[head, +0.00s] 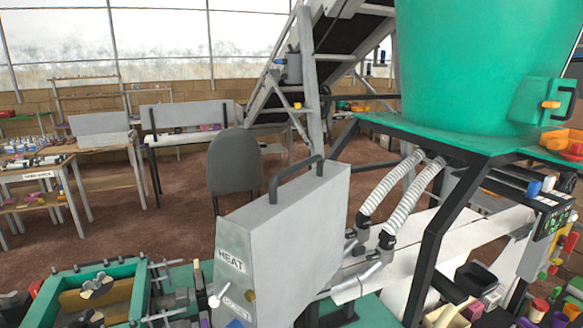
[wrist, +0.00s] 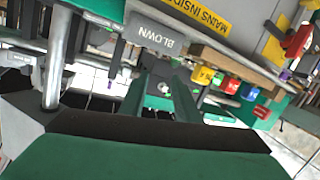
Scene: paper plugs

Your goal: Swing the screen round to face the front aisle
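A small dark panel with green lit marks (head: 556,220), which looks like the screen, sits at the right edge of the machine in the head view. It is seen at a slant, beside coloured knobs. I cannot pick out its face in the wrist view. My gripper (wrist: 162,82) shows only in the wrist view, as two dark green fingers reaching out from a black and green body. The fingers stand apart, with no held thing visible between them. The gripper appears apart from the screen.
A grey HEAT box (head: 290,240) with ribbed hoses (head: 410,195) stands in front, below a green hopper (head: 470,65). A grey chair (head: 234,165) and benches (head: 95,150) stand behind.

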